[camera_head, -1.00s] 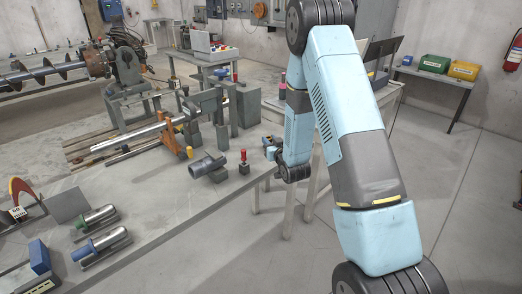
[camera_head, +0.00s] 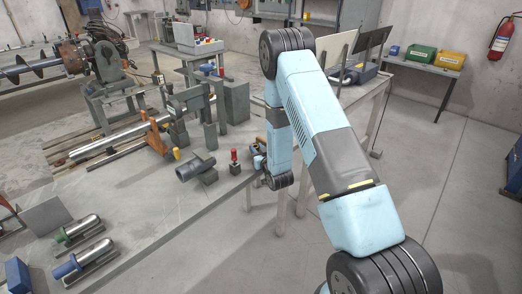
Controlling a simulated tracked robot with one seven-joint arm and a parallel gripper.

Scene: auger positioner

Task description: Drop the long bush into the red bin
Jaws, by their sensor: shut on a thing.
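My gripper (camera_head: 258,160) is at the end of my wrist, small in the head view, at the bench's right edge just right of a red-topped peg. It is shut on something. A small yellowish piece shows there, which may be the long bush, but its shape and length cannot be made out. No red bin can be made out in this view.
Green (camera_head: 420,54) and yellow (camera_head: 450,60) bins stand on the back table.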

